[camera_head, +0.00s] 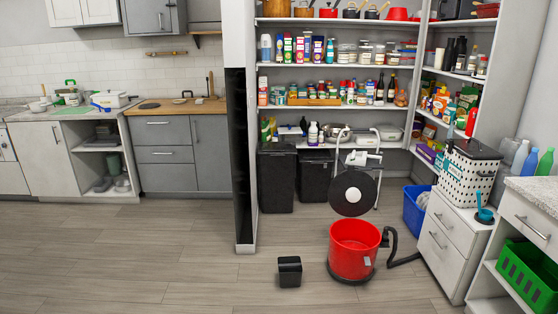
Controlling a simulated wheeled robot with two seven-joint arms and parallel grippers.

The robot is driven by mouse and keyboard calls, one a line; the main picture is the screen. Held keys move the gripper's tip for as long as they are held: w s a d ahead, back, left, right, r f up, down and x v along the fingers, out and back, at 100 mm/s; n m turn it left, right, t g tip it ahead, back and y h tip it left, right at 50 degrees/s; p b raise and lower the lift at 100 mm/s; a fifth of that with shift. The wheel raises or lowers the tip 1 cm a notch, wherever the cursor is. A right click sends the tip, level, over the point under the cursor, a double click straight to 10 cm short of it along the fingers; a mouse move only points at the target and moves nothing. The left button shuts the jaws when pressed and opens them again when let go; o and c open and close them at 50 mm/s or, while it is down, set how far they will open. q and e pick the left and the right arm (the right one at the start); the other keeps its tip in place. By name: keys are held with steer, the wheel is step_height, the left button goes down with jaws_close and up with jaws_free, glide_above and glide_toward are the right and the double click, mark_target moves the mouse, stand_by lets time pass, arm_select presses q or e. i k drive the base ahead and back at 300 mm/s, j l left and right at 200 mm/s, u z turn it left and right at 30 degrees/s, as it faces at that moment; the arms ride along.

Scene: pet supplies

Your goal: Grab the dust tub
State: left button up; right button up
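A red round tub (353,252), the thing that best fits the dust tub, stands upright and open-topped on the wooden floor. A dark base shows under it. A black hose or handle (392,248) is at its right side; I cannot tell whether it is joined to the tub. The inside looks empty from here, though its near lower part is hidden by the front wall. Neither of my grippers is in view.
A small black box (289,272) stands left of the tub. Behind it is a round black disc (352,194) by a folding step stool (361,160). Dark bins (277,180), a blue crate (414,211) and white drawers (449,236) stand around. Floor is free at the left.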

mark_target(291, 269)
steer(key=i+z, duration=0.15)
steer(key=i, duration=0.55)
steer(key=i+j+z, duration=0.15)
steer(key=i, duration=0.55)
steer(key=i+l+z, duration=0.2)
steer(key=i, duration=1.15)
steer(key=i+l+u, duration=0.1)
steer(key=i+u, duration=0.2)
steer(key=i, duration=0.15)
steer(key=i+l+u, duration=0.25)
steer(key=i, duration=0.25)
steer(key=j, duration=0.1)
